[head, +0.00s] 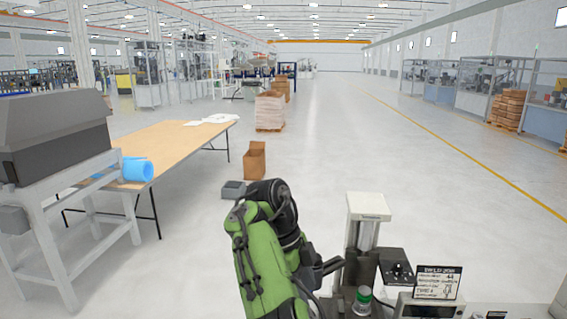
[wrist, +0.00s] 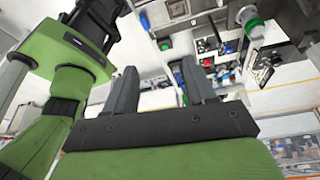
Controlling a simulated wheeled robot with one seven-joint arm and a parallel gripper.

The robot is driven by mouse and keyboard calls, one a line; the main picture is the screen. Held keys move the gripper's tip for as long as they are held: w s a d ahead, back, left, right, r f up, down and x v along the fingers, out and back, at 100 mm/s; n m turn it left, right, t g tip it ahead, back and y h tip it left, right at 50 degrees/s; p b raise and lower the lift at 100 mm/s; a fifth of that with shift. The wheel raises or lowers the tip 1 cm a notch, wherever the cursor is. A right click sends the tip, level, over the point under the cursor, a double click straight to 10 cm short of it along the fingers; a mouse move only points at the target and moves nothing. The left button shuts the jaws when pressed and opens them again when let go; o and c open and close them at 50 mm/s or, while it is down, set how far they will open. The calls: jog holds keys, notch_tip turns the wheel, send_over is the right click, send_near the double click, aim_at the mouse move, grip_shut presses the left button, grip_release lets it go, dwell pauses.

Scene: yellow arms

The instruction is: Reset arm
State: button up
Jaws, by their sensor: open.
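My gripper (wrist: 158,67) shows in the wrist view, with its two dark grey fingers apart and nothing between them. The fingers point toward a bench area with several small items behind them. My green arm stands folded in the lower middle of the head view. In that view I cannot clearly make out the gripper's fingertips beside the arm.
A machine stand with a grey post (head: 368,208), a green-capped jar (head: 362,300) and a small sign (head: 437,283) is close at the lower right.

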jog(key=s+d+n+t+y+b, duration=0.1)
jog(key=s+d+n+y+b, duration=0.15)
jog(key=s+d+n, duration=0.4)
jog(key=s+d+n+t+y+b, duration=0.1)
jog(key=s+d+n+b, duration=0.25)
jog(key=d, duration=0.55)
jog(key=s+a+f+n+t+b, duration=0.1)
jog(key=s+a+f+n+t, duration=0.1)
jog(key=s+f+n, duration=0.2)
jog(key=s+a+f+n+t+b, duration=0.1)
jog(key=s+f+n, duration=0.4)
jog(key=s, duration=0.5)
jog(key=shift+s+a+f+n+t, duration=0.3)
jog(key=shift+a+n+t, duration=0.3)
jog(key=shift+n+t, duration=0.55)
